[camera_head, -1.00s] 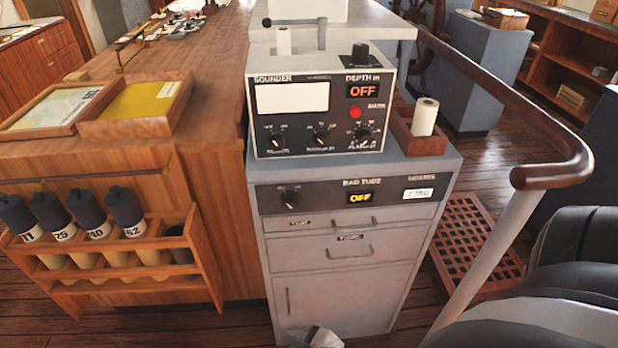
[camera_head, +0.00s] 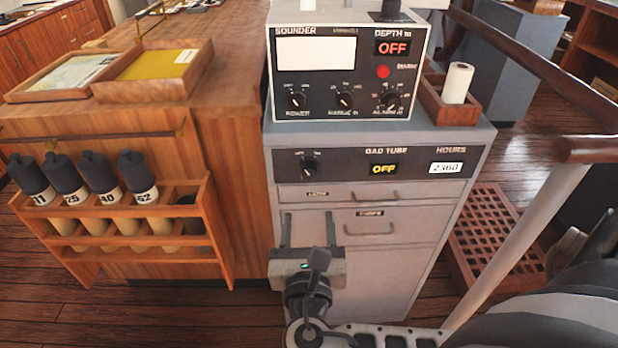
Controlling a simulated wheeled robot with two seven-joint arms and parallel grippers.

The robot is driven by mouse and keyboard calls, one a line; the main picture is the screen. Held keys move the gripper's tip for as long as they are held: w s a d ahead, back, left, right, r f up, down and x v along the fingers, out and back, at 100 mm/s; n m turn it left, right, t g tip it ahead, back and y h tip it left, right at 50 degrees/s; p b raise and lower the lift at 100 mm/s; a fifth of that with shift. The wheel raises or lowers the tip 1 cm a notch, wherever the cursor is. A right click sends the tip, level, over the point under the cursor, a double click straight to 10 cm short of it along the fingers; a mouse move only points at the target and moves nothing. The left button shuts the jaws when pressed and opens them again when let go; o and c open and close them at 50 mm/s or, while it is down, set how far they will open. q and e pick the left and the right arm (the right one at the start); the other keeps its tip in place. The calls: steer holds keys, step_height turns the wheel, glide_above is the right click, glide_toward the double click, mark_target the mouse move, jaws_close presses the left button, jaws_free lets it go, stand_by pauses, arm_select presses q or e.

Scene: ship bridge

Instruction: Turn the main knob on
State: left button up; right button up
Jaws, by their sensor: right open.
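The grey console carries a sounder unit (camera_head: 347,75) with a blank white screen and a red "OFF" display. A row of black knobs sits under that screen: a left one labelled POWER (camera_head: 297,100), a middle one (camera_head: 344,101) and a right one (camera_head: 390,101). A dark panel (camera_head: 430,166) below has one black knob (camera_head: 309,166) at its left, a yellow "OFF" display and a 2360 hours counter. No label reading "main" is legible. My right gripper (camera_head: 308,228) is open and empty, in front of the drawers, below the lower knob. My left gripper is not in view.
A wooden rack (camera_head: 120,240) with several dark-capped cylinders hangs left of the console. Trays (camera_head: 150,80) lie on the wooden counter. A wooden holder (camera_head: 432,98) with a white roll stands right of the sounder. A handrail (camera_head: 520,240) and floor grating (camera_head: 500,255) are at right.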

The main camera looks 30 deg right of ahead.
mark_target(309, 175)
steer(key=x, duration=1.2)
steer(key=shift+p, duration=0.3)
steer(key=c, duration=1)
